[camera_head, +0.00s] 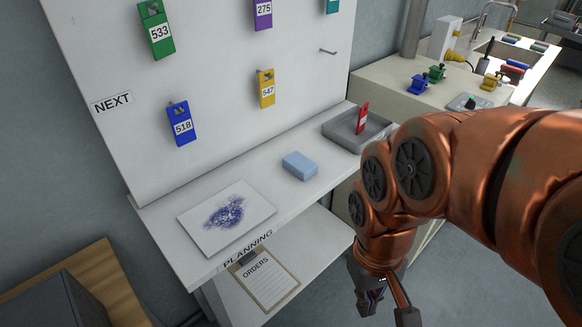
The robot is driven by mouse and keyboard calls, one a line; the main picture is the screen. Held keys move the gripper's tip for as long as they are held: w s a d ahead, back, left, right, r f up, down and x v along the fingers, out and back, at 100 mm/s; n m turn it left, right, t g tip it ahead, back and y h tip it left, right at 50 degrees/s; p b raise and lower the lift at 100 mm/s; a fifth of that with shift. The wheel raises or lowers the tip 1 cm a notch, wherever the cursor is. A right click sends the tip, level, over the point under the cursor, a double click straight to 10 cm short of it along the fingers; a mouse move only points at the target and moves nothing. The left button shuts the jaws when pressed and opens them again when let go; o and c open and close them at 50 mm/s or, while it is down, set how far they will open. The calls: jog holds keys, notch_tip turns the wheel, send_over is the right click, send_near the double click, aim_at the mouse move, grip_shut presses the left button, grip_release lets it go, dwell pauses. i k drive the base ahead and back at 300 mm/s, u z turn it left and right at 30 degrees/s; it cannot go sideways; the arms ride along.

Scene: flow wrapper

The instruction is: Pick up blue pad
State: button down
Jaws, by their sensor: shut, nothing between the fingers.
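The blue pad (300,166) is a small light blue block. It lies on the white shelf (330,178) under the board, between a stained white sheet and a grey tray. My gripper (386,304) is at the lower right of the view, below and to the right of the pad and well apart from it. It points down in front of the shelf, shut and empty. Its lower end is close to the bottom edge of the picture and partly cut off.
The white sheet (195,215) with blue smears lies left of the pad. The grey tray (345,140) with a red tag (362,118) stands to its right. Numbered tags hang on the board (210,70) behind. An orders clipboard (268,283) lies on the lower shelf.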

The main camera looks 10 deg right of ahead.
aim_at(298, 165)
jog(key=k, duration=0.5)
jog(key=z, duration=1.25)
jog(key=i, duration=0.7)
jog(key=u, duration=2.4)
